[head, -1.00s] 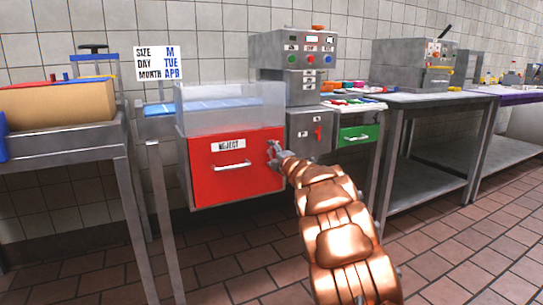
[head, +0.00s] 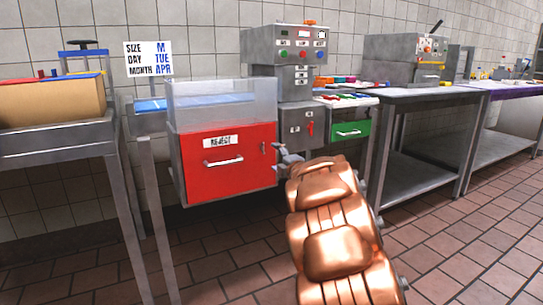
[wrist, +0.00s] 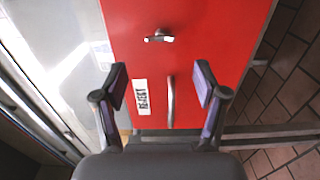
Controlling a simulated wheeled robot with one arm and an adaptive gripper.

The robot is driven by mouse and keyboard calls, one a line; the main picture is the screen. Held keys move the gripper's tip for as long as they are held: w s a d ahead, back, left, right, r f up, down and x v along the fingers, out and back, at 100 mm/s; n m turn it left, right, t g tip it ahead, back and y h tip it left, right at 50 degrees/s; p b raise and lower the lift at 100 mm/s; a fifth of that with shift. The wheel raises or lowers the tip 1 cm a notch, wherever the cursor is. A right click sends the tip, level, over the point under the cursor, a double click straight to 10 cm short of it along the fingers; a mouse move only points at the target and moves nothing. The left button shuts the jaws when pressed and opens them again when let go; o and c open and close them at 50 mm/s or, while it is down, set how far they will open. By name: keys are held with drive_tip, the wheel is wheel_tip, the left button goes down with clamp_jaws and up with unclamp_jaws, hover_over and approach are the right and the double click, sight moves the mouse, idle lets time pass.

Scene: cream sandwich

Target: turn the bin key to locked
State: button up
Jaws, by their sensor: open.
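The red reject bin (head: 230,180) has a white REJECT label and a silver handle (head: 222,162) on its front. The bin key (head: 263,147) is at the right side of the red front and looks upright in the head view. In the wrist view the bin key (wrist: 158,37) lies crosswise to the handle (wrist: 170,102). My gripper (head: 284,153) is just right of the key in the head view. In the wrist view my gripper (wrist: 160,82) has its fingers spread with nothing between them, and the key shows beyond the tips, apart from them.
A clear tub (head: 222,102) sits above the red front. A grey cabinet with a red switch (head: 311,129) and a green drawer (head: 352,131) stand to the right. A cardboard box (head: 52,102) is on the left table. The tiled floor in front is open.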

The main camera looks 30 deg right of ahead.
drive_tip(key=shift+s+a, duration=0.15)
drive_tip(key=shift+s, duration=1.3)
drive_tip(key=s+a+r+m+g+h+p, duration=0.1)
drive_tip(key=s+r+m+g+h+p, duration=0.25)
drive_tip(key=s+r+m+p, duration=0.35)
drive_tip(key=s+a+r+m+g+h+p, duration=0.2)
drive_tip(key=s+r+m+g+p, duration=0.15)
drive_tip(key=r+p, duration=0.7)
drive_tip(key=s+a+r+m+g+y+p, duration=0.2)
drive_tip(key=s+a+r+g+p, duration=0.1)
drive_tip(key=s+a+p, duration=0.6)
drive_tip(key=s+a+r+m+g+y+p, duration=0.2)
drive_tip(key=s+a+g+p, duration=0.3)
drive_tip(key=s+a+p, duration=0.4)
drive_tip(key=s+a+r+m+g+y+p, duration=0.2)
drive_tip(key=s+a+p, duration=0.7)
drive_tip(key=s, duration=1.1)
wheel_tip(320, 180, up, 3)
drive_tip(key=a+g+y, duration=0.1)
drive_tip(key=a+g, duration=0.1)
drive_tip(key=shift+a+m+g+p, duration=0.3)
drive_tip(key=shift+m+g, duration=0.05)
drive_tip(key=shift+g, duration=0.05)
drive_tip(key=shift+d, duration=0.15)
